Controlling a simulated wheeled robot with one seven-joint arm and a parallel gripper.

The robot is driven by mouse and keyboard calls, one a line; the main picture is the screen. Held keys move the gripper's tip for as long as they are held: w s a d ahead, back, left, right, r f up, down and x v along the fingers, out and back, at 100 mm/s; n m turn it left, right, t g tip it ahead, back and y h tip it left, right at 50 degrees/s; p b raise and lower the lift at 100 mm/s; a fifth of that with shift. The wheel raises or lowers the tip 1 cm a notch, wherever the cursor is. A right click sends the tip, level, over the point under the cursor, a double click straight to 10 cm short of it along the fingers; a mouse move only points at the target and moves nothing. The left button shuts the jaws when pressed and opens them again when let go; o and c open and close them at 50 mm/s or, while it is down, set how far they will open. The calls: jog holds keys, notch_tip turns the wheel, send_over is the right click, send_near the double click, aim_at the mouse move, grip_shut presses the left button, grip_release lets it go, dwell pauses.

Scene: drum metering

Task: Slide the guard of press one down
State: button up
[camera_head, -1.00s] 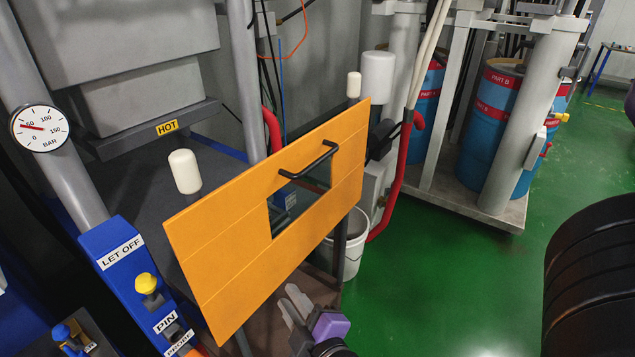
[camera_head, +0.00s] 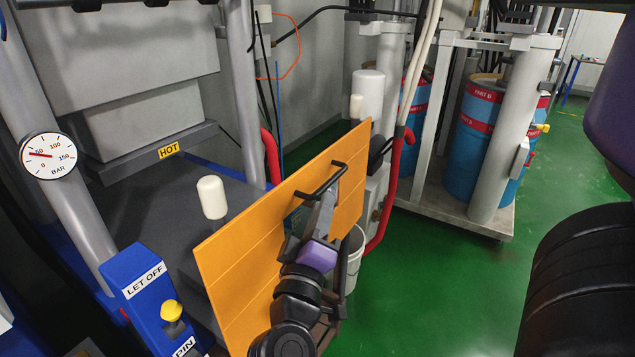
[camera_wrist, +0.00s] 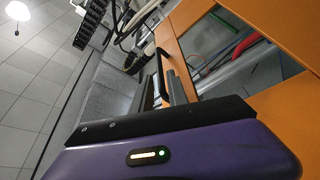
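The orange guard (camera_head: 246,262) of the press stands raised and tilted in the head view, with a small window partly hidden by my arm. Its black handle (camera_head: 322,181) is a bar near the top. My gripper (camera_head: 321,202) is at the handle, fingers pointing up at it. In the wrist view the handle (camera_wrist: 162,72) runs between the two grey fingers, which stand apart with a gap showing. I cannot tell whether either finger touches the bar. The guard (camera_wrist: 205,48) fills the right of that view.
A blue box (camera_head: 150,290) marked LET OFF with a yellow knob is at the lower left. A pressure gauge (camera_head: 48,156) and white posts (camera_head: 212,197) are near the guard. A bucket (camera_head: 354,258) stands behind my arm. Green floor (camera_head: 440,290) is clear to the right.

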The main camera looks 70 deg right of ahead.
aim_at(330, 182)
jog(key=p+x, duration=0.2)
jog(key=x, duration=0.5)
jog(key=shift+d+r+p, duration=0.1)
jog(key=shift+d+p, duration=0.2)
jog(key=shift+d, duration=0.05)
grip_shut()
jog(key=shift+w, duration=0.1)
dwell(1.0)
